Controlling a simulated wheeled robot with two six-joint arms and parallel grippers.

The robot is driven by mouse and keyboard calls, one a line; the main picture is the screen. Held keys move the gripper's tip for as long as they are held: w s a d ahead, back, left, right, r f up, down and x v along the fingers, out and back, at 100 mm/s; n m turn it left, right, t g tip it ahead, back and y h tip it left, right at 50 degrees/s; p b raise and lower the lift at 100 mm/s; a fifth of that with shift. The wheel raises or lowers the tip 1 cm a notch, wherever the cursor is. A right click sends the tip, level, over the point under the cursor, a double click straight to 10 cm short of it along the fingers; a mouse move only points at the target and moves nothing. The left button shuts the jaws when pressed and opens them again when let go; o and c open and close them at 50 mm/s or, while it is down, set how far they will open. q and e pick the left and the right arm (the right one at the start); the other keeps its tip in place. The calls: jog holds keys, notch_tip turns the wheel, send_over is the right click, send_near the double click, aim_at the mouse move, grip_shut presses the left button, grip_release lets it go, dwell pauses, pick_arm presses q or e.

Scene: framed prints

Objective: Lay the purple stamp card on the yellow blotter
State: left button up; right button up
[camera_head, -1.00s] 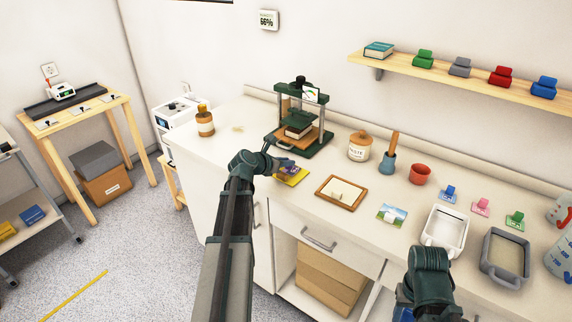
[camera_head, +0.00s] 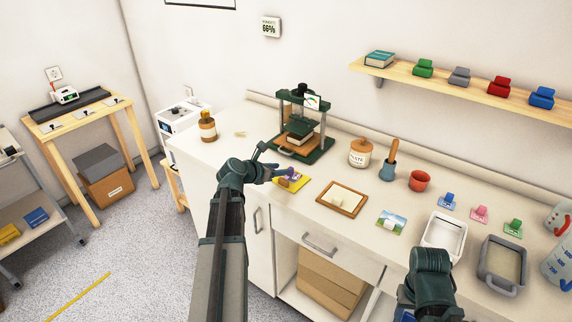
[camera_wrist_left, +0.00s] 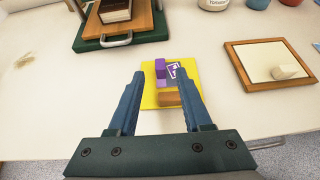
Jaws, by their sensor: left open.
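The purple stamp card (camera_wrist_left: 173,70) lies on the yellow blotter (camera_wrist_left: 149,99), with a purple block at its left edge in the left wrist view. In the head view the purple card (camera_head: 291,175) shows small on the blotter (camera_head: 294,187). My left gripper (camera_wrist_left: 158,73) is open; its two blue fingers reach over the blotter, one on each side of the card, with gaps between. It also shows in the head view (camera_head: 274,162), left of the card.
A brown block (camera_wrist_left: 182,98) sits at the blotter's near edge. The green press (camera_head: 303,130) stands behind. A wooden framed tray (camera_head: 342,198) and a landscape card (camera_head: 391,222) lie to the right. Blue, pink and green stamp cards lie near a white tray (camera_head: 427,246).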

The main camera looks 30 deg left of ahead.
pick_arm(q)
jog(key=p+v, duration=0.2)
jog(key=v, duration=0.4)
jog(key=shift+s+r, duration=0.15)
jog(key=shift+s, duration=0.2)
pick_arm(e)
notch_tip(320, 180, up, 3)
jog(key=shift+r, duration=0.1)
pick_arm(q)
jog(key=shift+a, duration=0.1)
